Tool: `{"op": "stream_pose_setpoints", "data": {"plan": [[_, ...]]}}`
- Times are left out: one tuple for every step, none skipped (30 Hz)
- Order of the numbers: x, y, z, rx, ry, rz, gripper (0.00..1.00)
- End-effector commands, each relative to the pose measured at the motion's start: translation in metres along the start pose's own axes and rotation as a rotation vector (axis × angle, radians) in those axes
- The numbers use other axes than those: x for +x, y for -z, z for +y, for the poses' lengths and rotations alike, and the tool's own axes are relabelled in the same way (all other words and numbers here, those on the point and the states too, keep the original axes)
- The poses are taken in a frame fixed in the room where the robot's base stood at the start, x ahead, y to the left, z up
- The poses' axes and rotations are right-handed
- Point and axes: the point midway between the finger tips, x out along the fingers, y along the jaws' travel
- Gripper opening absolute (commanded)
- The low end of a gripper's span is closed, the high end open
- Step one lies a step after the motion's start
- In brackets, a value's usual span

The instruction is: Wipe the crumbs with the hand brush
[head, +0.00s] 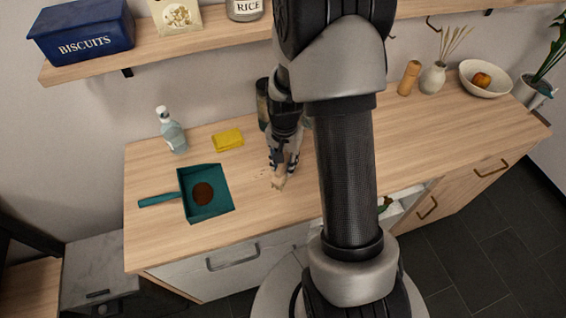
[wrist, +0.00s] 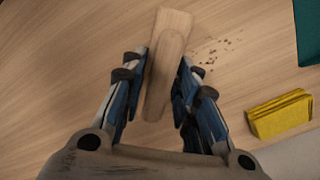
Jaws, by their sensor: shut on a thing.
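My gripper (head: 283,160) is shut on the hand brush (head: 278,183), which has a pale wooden body, low over the counter. In the wrist view the brush (wrist: 166,65) sits between both fingers of my gripper (wrist: 163,75). Its bristles are hidden, and I cannot tell whether it touches the counter. The crumbs (wrist: 212,50) are small dark specks on the wood, just right of the brush in the wrist view. A teal dustpan (head: 222,180) lies left of my gripper in the head view, with a round brown patch inside. Its edge shows in the wrist view (wrist: 308,35).
A yellow folded cloth or sponge (head: 228,139) lies behind the dustpan, with a clear bottle (head: 172,130) to its left. A dark container (head: 262,103) stands behind my gripper. My arm hides the counter's middle. A shelf (head: 200,38) runs above. The counter's front left is bare.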

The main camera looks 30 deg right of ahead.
Motion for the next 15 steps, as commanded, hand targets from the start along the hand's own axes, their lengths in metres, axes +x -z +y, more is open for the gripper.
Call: {"op": "stream_pose_setpoints", "data": {"plan": [[-0.006, 0.001, 0.000, -0.001, 0.000, 0.000, 0.09], [-0.008, 0.001, 0.000, -0.001, 0.000, 0.000, 0.09], [-0.021, 0.003, -0.001, -0.001, 0.003, 0.004, 0.09], [-0.025, 0.003, -0.001, -0.002, 0.002, 0.003, 0.09], [-0.026, 0.003, -0.001, -0.002, 0.001, 0.002, 0.09], [-0.030, 0.003, -0.001, -0.003, 0.001, 0.002, 0.09], [-0.033, 0.004, -0.001, -0.003, 0.001, 0.001, 0.09], [-0.035, 0.004, -0.001, -0.003, 0.001, 0.001, 0.09], [-0.039, 0.004, -0.002, -0.004, 0.001, 0.001, 0.09], [-0.042, 0.005, -0.002, -0.004, 0.001, 0.001, 0.09], [-0.044, 0.005, -0.002, -0.005, 0.001, 0.001, 0.09], [-0.048, 0.006, -0.002, -0.005, 0.001, 0.001, 0.09], [-0.050, 0.006, -0.002, -0.006, 0.001, 0.001, 0.09], [-0.053, 0.006, -0.002, -0.006, 0.001, 0.001, 0.09], [-0.057, 0.007, -0.003, -0.006, 0.001, 0.001, 0.09]]}}
